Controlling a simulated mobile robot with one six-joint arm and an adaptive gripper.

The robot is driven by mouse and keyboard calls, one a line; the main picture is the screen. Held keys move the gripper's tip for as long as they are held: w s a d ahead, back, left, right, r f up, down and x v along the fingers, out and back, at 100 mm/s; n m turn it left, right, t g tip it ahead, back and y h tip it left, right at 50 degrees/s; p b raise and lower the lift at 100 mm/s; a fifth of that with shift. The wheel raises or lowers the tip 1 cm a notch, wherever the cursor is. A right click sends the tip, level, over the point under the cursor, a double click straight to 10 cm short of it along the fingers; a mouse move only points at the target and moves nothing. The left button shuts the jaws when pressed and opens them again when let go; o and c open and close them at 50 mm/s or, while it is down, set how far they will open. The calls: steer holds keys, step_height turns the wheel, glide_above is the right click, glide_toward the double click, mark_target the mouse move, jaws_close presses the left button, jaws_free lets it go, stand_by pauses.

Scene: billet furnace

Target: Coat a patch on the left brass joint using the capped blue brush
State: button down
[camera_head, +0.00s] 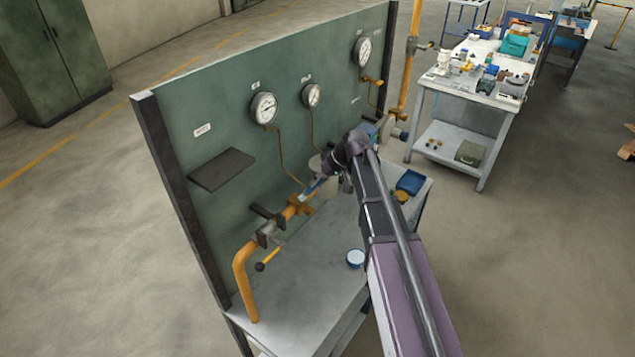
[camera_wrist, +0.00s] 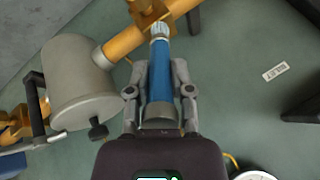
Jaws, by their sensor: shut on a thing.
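My gripper (camera_wrist: 159,80) is shut on the blue brush (camera_wrist: 160,68), with a finger on each side of its handle. The brush's pale, ribbed tip (camera_wrist: 159,29) points at the left brass joint (camera_wrist: 150,10), at the top of the wrist view. The tip overlaps the joint's edge there; I cannot tell whether they touch, or whether the tip is cap or bristles. In the head view the brush (camera_head: 311,189) slants down-left towards the brass joint (camera_head: 299,206) on the orange pipe. My arm hides much of my gripper there.
A grey cylinder (camera_wrist: 75,82) sits close left of my gripper. The green panel (camera_head: 225,110) carries gauges and a dark shelf (camera_head: 222,170). A round blue-and-white container (camera_head: 355,258) stands on the bench (camera_head: 310,290). A blue tray (camera_head: 410,182) lies right of my arm.

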steer(key=shift+w+a, duration=0.6)
steer(key=shift+a, duration=0.2)
steer(key=shift+w+a, duration=0.55)
steer(key=shift+a, duration=0.2)
steer(key=shift+r, duration=0.1)
step_height(320, 180, up, 6)
steer(key=p, duration=0.6)
stand_by(0.4)
steer(key=shift+a+r+p, duration=0.4)
steer(key=shift+r+p, duration=0.15)
steer(key=shift+p, duration=0.1)
steer(key=shift+f, duration=0.15)
steer(key=shift+d+f+b, duration=0.25)
steer(key=shift+f+b, duration=1.2)
steer(key=shift+b, duration=0.1)
steer(key=shift+d+f+b, duration=0.2)
steer(key=shift+f+b, duration=1.25)
steer(key=shift+b, duration=0.05)
steer(key=shift+f+b, duration=0.65)
steer(key=shift+s+d, duration=0.1)
